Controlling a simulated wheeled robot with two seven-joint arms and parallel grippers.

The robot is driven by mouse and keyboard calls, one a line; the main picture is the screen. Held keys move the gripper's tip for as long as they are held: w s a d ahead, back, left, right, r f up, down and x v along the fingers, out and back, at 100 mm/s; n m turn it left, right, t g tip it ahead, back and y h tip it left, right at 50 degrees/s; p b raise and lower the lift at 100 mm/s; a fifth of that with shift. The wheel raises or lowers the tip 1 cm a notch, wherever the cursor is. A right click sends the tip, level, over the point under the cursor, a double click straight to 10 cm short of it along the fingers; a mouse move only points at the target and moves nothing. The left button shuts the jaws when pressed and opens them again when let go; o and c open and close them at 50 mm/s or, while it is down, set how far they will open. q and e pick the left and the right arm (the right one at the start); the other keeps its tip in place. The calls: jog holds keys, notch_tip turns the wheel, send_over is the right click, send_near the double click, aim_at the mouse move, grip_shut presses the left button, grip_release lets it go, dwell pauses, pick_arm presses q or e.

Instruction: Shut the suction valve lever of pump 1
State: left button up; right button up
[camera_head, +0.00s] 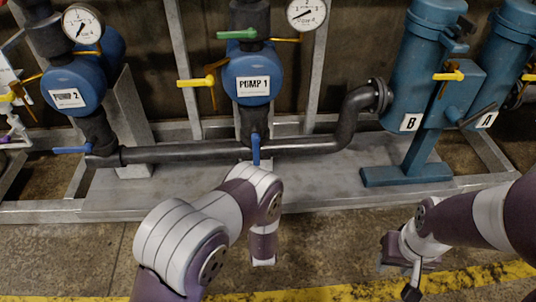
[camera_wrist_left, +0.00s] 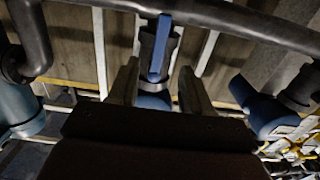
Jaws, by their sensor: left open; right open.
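The blue suction valve lever (camera_head: 255,149) of pump 1 (camera_head: 253,82) stands on the pipe joint below the pump. In the left wrist view the blue lever (camera_wrist_left: 160,48) appears upright between and beyond the fingers of my left gripper (camera_wrist_left: 158,88). These fingers are open and spread on either side, with no clear contact; the exact gap in depth is hard to tell. In the head view my left gripper is hidden by its arm. My right gripper (camera_head: 400,277) is open and empty, low at the right above the floor, away from the pump.
A dark horizontal pipe (camera_head: 190,152) runs below the pumps. Pump 2 (camera_head: 70,92) has its own blue lever (camera_head: 72,150). Pump 1 also has a yellow handle (camera_head: 196,81) and a green handle (camera_head: 237,34). Blue filters (camera_head: 422,65) stand right. Floor in front is clear.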

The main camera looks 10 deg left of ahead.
aim_at(256, 154)
pick_arm(q)
jog(key=shift+t, duration=0.3)
jog(key=b+x, duration=0.2)
jog(key=x, duration=0.2)
jog(key=b+x, duration=0.2)
jog(key=x, duration=0.2)
jog(key=b+x, duration=0.2)
jog(key=x, duration=0.2)
jog(key=shift+a+r, duration=0.2)
jog(key=shift+r, duration=0.1)
jog(key=shift+w+r, duration=0.15)
jog(key=shift+w, duration=0.1)
grip_shut()
